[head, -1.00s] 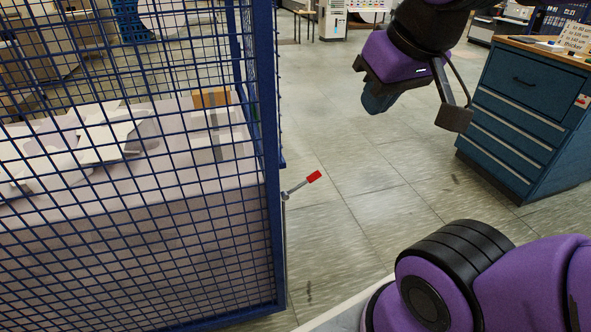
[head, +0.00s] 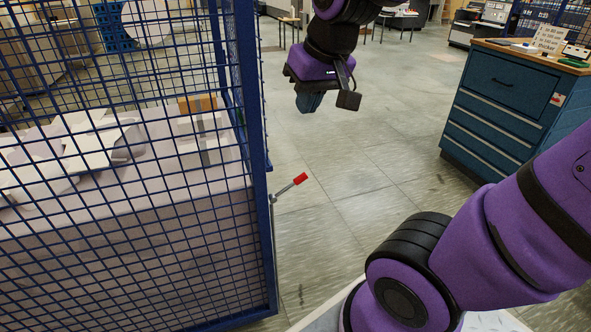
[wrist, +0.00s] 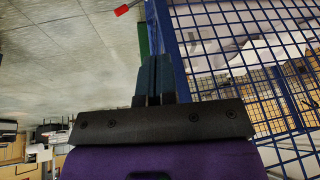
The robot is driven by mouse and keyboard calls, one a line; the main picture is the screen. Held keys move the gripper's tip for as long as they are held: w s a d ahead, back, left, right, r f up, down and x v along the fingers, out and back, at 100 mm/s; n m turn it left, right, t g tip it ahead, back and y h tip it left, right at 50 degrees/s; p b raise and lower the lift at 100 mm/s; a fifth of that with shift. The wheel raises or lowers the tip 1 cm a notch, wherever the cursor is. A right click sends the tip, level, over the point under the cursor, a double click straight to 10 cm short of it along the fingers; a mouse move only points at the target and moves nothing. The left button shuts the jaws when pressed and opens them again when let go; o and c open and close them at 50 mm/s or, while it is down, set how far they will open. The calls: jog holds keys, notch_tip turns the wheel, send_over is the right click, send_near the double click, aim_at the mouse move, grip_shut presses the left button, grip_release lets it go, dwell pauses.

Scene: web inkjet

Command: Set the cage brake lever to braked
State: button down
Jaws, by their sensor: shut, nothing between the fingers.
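The brake lever is a thin grey rod with a red grip (head: 300,178), on the right corner post of the blue mesh cage (head: 262,150). It slants up and to the right from its pivot. My gripper (head: 311,103) hangs in the air above the lever in the head view, apart from it. In the wrist view my fingers (wrist: 155,78) are together and empty, beside the blue cage post. The red grip (wrist: 121,10) shows at the top edge of that view, beyond the fingertips; most of the rod is out of frame.
A white table (head: 215,190) with grey-white parts stands behind the mesh. A blue drawer cabinet (head: 500,105) stands at the right. Open tiled floor (head: 370,165) lies between cage and cabinet. In the wrist view a green strip (wrist: 143,40) runs beside the post.

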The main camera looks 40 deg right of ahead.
jog(key=w+d+f+m+g, duration=0.2)
jog(key=w+d+f, duration=0.1)
jog(key=w+f, duration=0.65)
jog(key=m+h, duration=0.2)
jog(key=h, duration=0.2)
send_over(289, 187)
jog(key=s, duration=0.1)
notch_tip(289, 187, down, 12)
jog(key=shift+g, duration=0.4)
jog(key=shift+d, duration=0.1)
jog(key=x, duration=1)
jog(key=shift+f, duration=0.1)
